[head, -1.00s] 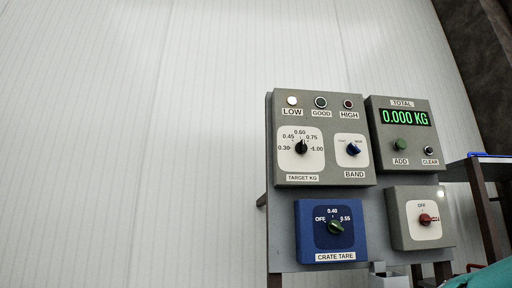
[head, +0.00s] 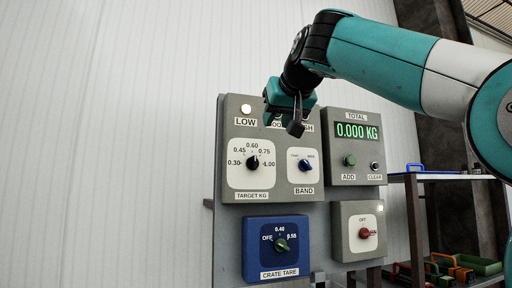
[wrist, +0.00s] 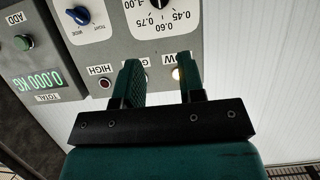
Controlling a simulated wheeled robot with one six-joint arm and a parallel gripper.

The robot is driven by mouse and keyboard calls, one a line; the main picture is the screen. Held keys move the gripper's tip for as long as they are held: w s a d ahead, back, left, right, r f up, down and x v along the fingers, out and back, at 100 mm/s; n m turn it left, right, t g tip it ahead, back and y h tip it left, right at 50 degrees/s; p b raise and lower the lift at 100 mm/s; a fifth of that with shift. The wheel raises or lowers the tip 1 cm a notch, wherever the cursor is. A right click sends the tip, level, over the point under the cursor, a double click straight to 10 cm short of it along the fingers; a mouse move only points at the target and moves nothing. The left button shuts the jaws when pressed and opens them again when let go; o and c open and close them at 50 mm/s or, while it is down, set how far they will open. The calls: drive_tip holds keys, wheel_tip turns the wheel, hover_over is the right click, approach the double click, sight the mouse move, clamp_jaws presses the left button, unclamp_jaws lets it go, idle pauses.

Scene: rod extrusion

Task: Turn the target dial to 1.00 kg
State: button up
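The target dial (head: 253,162) is a black knob on a white plate labelled TARGET KG, with marks from 0.30 to 1.00. Its pointer looks roughly upward, near 0.60. In the wrist view, which is upside down, only the edge of the dial (wrist: 159,3) shows at the top. My gripper (head: 283,120) is in front of the panel's upper edge, above and right of the dial, covering part of the GOOD and HIGH lamps. In the wrist view my gripper (wrist: 162,82) has its two fingers apart with nothing between them.
The blue band knob (head: 305,165) sits right of the dial. The total display (head: 357,131) reads 0.000 KG, above the green ADD button (head: 349,160). The crate tare knob (head: 282,245) and red switch (head: 365,233) are below. The LOW lamp (head: 246,108) is lit. A shelf stands right.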

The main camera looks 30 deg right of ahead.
sight(255, 157)
drive_tip(key=p+x, duration=0.1)
drive_tip(key=x, duration=0.7)
drive_tip(key=p+x, duration=0.2)
drive_tip(key=x, duration=0.5)
drive_tip(key=shift+w+d+r, duration=0.1)
drive_tip(key=shift+w+d, duration=0.15)
drive_tip(key=shift+w, duration=0.15)
drive_tip(key=shift+w+d+f+p, duration=0.15)
drive_tip(key=shift+w+f+p, duration=0.25)
drive_tip(key=shift+w, duration=0.2)
clamp_jaws()
